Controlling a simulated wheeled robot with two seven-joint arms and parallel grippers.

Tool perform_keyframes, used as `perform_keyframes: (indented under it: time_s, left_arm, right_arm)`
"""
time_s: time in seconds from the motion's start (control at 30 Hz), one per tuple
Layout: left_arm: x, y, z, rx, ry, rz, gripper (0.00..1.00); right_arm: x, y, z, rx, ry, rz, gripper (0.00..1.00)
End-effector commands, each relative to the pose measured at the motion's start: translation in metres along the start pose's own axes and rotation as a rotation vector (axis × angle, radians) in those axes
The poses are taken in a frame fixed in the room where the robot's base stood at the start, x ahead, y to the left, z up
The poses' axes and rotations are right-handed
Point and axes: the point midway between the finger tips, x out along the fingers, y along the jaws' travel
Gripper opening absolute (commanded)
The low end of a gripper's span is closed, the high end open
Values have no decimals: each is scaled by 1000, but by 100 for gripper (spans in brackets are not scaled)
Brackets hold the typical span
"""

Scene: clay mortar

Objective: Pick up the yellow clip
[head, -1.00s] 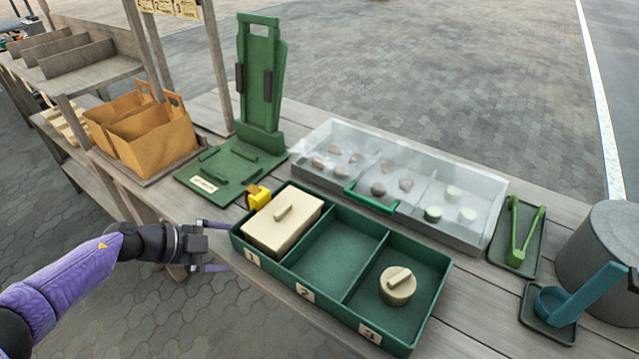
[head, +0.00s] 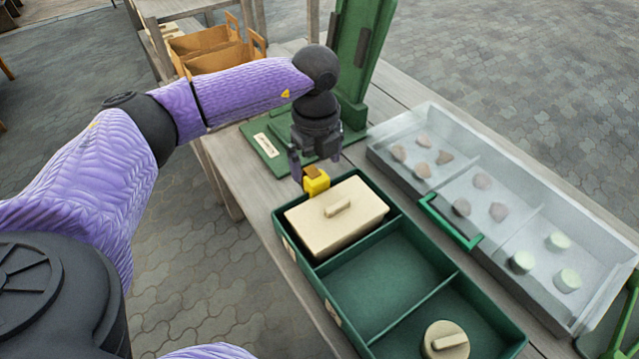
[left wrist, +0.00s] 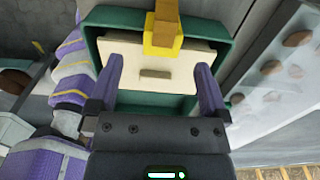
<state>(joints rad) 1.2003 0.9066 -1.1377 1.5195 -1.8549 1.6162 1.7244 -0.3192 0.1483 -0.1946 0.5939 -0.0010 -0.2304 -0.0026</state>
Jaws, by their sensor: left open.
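The yellow clip (head: 316,184), with a brown-orange part, is at the edge of the green tray (head: 385,338) beside compartment 1. It also shows in the left wrist view (left wrist: 162,40), at the tray's rim. My left gripper (head: 315,167) points down just above the clip, open and empty. In the left wrist view its fingers (left wrist: 158,66) are spread wide, with the clip ahead of the gap between them. I cannot tell whether they touch it. My right gripper is not in view.
A beige lidded block (head: 335,222) fills compartment 1, close to the clip. The middle compartment is empty; a round beige lid (head: 446,342) sits in the third. A clear-lidded case (head: 500,205) lies right, and a green stand (head: 362,60) rises behind my gripper.

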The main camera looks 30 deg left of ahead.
Motion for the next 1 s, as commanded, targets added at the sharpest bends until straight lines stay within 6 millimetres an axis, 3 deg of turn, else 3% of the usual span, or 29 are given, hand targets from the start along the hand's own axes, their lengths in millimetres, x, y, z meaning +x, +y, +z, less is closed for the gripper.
perform_keyframes:
  time_s: [0.3, 0.5, 0.57, 0.93, 1.0]
  left_arm:
    - [52, -1, -6, 0, 3, 2, 99]
    - [51, -2, -6, 0, 2, -2, 99]
    - [51, -2, -6, 0, 3, -2, 89]
    - [51, -2, -6, 0, 3, -2, 10]
    - [51, -2, -6, 0, 3, -2, 10]
  right_arm:
    - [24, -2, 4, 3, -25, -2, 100]
    - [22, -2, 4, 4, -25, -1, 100]
    - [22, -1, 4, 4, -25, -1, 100]
    - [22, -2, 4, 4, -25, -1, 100]
    - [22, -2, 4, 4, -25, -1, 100]
